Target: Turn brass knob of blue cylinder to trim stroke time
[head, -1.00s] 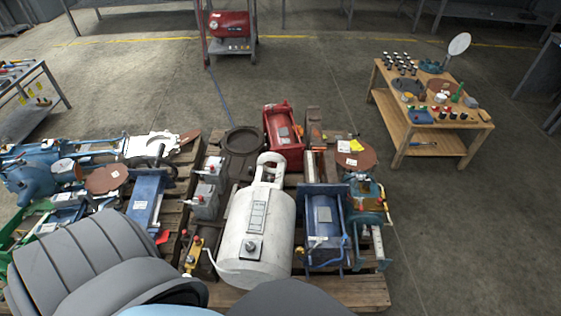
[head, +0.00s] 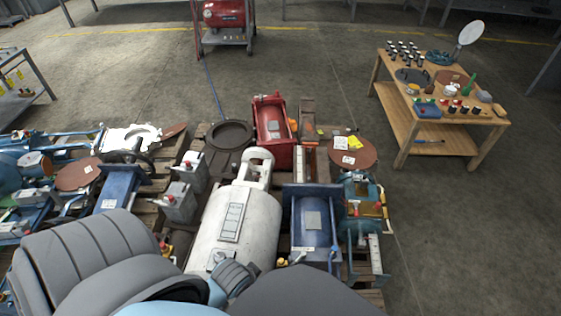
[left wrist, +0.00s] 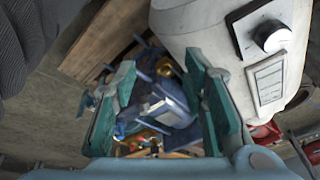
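The blue cylinder (head: 313,218) lies between blue end plates on the pallet, right of a large white cylinder (head: 235,230). In the left wrist view the blue cylinder (left wrist: 172,103) shows beyond and between the fingers. The left gripper (left wrist: 160,95) has its two teal fingers spread apart with nothing between the tips. It is beside the white cylinder and apart from the blue one. In the head view my arm hides the left gripper. My right gripper is not in view.
A red unit (head: 273,130), a rusty disc (head: 352,154) and a teal valve assembly (head: 362,205) crowd the pallet. A wooden table (head: 440,125) stands at the right, with clear floor around it.

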